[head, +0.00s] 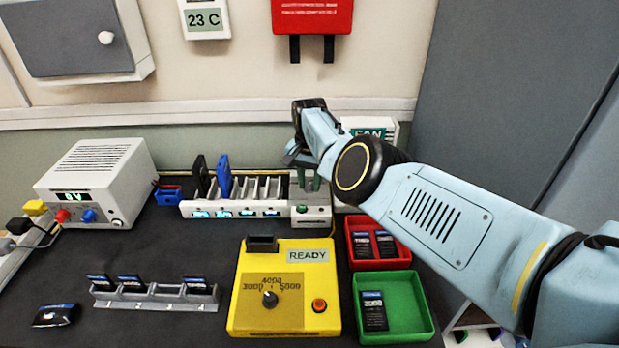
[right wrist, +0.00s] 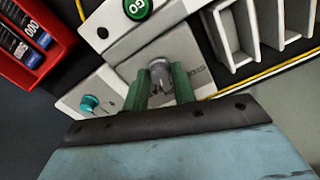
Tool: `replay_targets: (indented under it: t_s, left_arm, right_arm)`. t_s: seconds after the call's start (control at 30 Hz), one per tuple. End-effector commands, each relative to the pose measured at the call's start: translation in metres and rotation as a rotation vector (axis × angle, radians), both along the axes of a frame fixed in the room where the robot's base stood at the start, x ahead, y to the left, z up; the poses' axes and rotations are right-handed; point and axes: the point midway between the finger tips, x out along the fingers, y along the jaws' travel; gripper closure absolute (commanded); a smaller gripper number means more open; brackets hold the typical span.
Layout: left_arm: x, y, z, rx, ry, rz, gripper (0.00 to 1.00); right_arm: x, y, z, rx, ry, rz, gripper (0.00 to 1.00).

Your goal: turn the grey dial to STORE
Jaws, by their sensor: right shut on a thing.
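The grey dial (right wrist: 158,69) stands on a pale panel in the right wrist view. My right gripper (right wrist: 160,82) has its two green fingers on either side of it and is shut on it. In the head view my right gripper (head: 309,180) reaches down at the right end of the slotted charging rack (head: 256,208); the dial is hidden there by the gripper. Dark lettering on the panel beside the dial is partly covered, and I cannot read which mark the dial points to. My left gripper is not in view.
A teal knob (right wrist: 90,103) and a green button (right wrist: 136,8) flank the dial. The FAN box (head: 372,128) stands behind my right arm. A red bin (head: 376,264), a green bin (head: 424,318) and a yellow tester (head: 246,290) stand in front.

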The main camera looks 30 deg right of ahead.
Motion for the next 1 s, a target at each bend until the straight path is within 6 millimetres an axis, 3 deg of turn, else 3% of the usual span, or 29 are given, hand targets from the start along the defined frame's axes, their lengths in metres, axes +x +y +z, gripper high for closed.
replay_targets:
  t_s: [1.0]
  left_arm:
    - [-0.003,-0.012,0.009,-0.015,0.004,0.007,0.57]
  right_arm:
    - [0.000,-0.001,0.000,-0.002,0.000,0.930,0.96]
